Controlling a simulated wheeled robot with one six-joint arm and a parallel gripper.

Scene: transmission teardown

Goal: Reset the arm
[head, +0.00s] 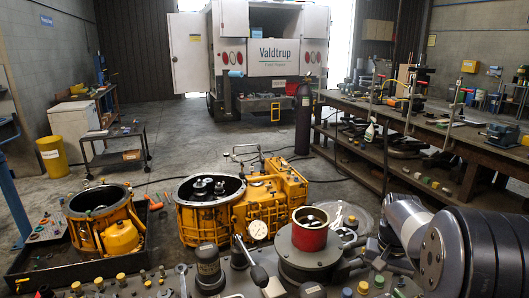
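Parts of my own arm show at the lower right: a silver link (408,222) and a large dark ribbed joint (480,252) that runs off the right and bottom edges. My gripper's fingers do not show. The arm covers part of the floor and the right end of the cluttered work surface in front of me.
An orange gearbox housing (212,212) and a smaller one (100,215) stand ahead. A red-topped cylinder (310,232) rises from the near bench (140,288) among several knobs. A long workbench (425,125) lines the right. The middle floor (190,140) is clear.

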